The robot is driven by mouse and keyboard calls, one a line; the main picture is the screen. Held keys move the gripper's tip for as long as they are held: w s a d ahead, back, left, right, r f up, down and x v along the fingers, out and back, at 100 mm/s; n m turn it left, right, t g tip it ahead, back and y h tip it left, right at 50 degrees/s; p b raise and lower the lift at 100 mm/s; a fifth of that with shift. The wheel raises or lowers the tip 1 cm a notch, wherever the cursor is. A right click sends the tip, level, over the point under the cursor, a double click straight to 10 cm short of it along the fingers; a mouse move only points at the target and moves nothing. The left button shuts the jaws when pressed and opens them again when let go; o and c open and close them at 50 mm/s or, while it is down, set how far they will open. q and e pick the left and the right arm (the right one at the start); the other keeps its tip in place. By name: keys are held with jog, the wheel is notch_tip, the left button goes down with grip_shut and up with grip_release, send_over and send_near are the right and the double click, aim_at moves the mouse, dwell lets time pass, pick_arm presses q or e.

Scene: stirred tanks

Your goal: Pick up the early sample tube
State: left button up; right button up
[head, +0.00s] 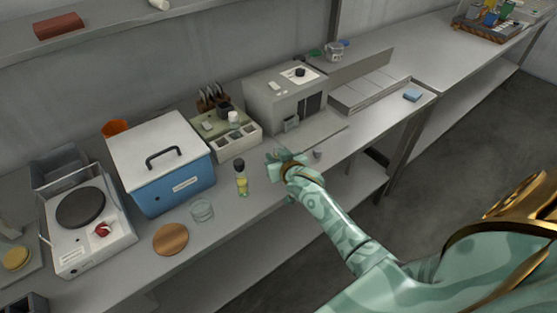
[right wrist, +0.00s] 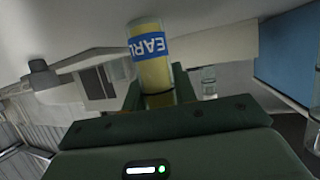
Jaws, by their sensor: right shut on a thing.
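The early sample tube (right wrist: 152,58) shows in the right wrist view as a yellow-filled tube with a blue label reading "EARL". My right gripper (right wrist: 158,100) is shut on it, with the tube standing out between the fingers. In the head view my right gripper (head: 284,164) is over the bench, in front of the grey instrument. I cannot make out the tube there; the gripper seems to hide it. My left gripper is not in view.
Behind are a blue lidded box (head: 178,190), a white rack (head: 238,142) and the grey instrument (head: 270,105).

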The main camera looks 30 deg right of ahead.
aim_at(277, 148)
jog(key=shift+r, duration=0.1)
jog(key=shift+r, duration=0.3)
notch_tip(277, 148, up, 3)
jog(key=shift+f+p, duration=0.1)
jog(key=shift+p, duration=0.75)
jog(key=s+r+p, duration=0.5)
jog(key=s+r, duration=0.4)
jog(key=s, duration=0.5)
jog(key=shift+d+r, duration=0.15)
jog(key=shift+r, duration=0.05)
